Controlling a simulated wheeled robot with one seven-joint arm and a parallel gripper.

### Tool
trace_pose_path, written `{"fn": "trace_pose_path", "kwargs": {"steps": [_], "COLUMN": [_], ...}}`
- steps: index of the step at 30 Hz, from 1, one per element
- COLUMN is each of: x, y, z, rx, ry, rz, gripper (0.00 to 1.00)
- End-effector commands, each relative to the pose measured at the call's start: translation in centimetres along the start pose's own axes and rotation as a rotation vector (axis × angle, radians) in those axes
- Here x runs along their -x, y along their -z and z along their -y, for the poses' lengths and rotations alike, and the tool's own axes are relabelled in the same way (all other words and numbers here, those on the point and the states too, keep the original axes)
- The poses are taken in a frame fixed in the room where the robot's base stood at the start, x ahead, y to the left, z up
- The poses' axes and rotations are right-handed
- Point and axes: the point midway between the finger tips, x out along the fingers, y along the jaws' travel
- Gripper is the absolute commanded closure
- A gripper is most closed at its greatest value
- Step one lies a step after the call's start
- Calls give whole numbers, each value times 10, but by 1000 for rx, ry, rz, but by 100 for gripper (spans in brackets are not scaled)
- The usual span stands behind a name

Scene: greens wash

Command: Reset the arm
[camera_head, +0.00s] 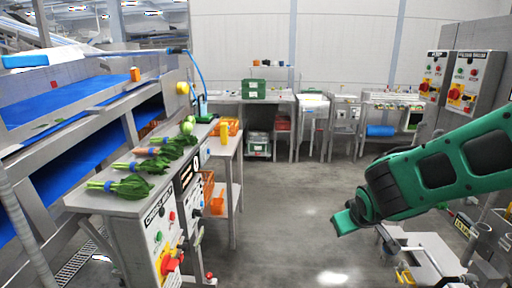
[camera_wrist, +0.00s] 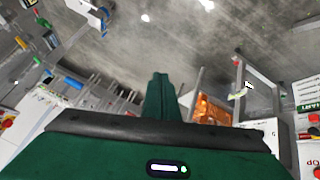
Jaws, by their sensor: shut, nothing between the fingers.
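My green arm reaches in from the right in the head view. My gripper (camera_head: 343,220) is at its left end, over the open floor. The wrist view shows my gripper (camera_wrist: 160,80) too, with its narrow green fingers together and nothing between them. It is apart from the counters and touches nothing that I can see.
Control boxes (camera_head: 470,78) hang at right. The grey floor (camera_head: 290,200) between is clear.

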Motion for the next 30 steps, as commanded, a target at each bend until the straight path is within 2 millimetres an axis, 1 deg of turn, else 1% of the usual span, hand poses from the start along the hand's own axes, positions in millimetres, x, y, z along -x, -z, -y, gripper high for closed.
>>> {"fn": "trace_pose_path", "kwargs": {"steps": [1,2,3,5,6,8,9,10,12,15,18,21,24,30], "x": [10,16,25,41,53,73,88,98,122,152,172,182,186,185], "y": [-19,-33,-51,-80,-101,-132,-152,-166,-195,-227,-246,-255,-258,-258], "z": [-28,-41,-57,-78,-89,-102,-109,-112,-114,-111,-105,-101,-100,-100], "rx": [-66,-105,-158,-241,-298,-386,-445,-488,-579,-683,-750,-783,-793,-791], "ry": [-23,-31,-40,-50,-53,-52,-48,-43,-27,1,26,41,46,46], "rz": [56,97,149,228,280,360,411,447,522,610,666,696,705,706], "gripper": [100,100,100,100,100,100,100,100,100,100,100,100,100,100]}}
